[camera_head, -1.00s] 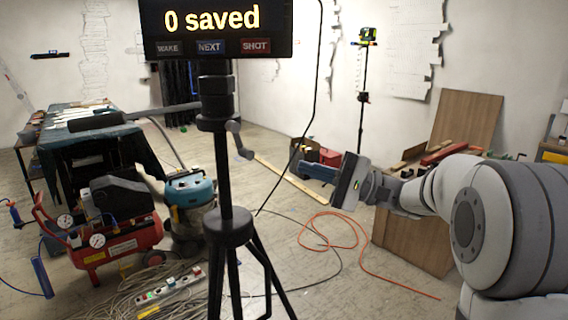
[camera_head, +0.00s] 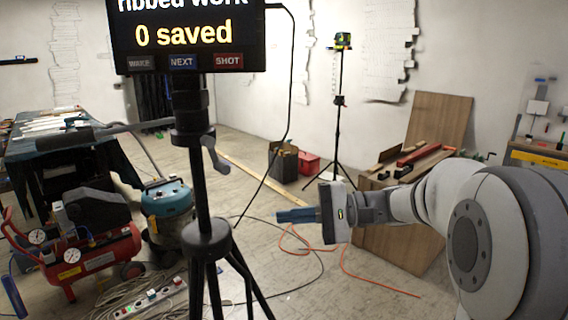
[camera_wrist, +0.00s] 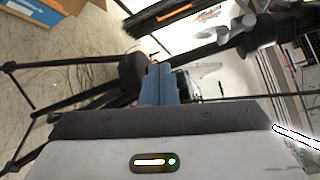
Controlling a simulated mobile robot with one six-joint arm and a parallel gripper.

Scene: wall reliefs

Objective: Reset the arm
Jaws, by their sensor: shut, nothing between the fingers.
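My gripper (camera_head: 280,215) is at the end of my arm, which reaches in from the right in the head view. Its blue fingers point left, towards the black tripod stand, and are closed together with nothing between them. In the wrist view the shut fingers (camera_wrist: 158,85) show in the middle, with the dark tripod parts behind them. My gripper appears apart from the tripod in the head view.
A black tripod (camera_head: 205,240) carries a screen (camera_head: 190,35) reading "0 saved" with three buttons. A red compressor (camera_head: 90,255), a blue-topped vacuum (camera_head: 168,205) and cables lie left. A wooden box (camera_head: 400,250) stands behind my arm. A laser tripod (camera_head: 338,120) stands further back.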

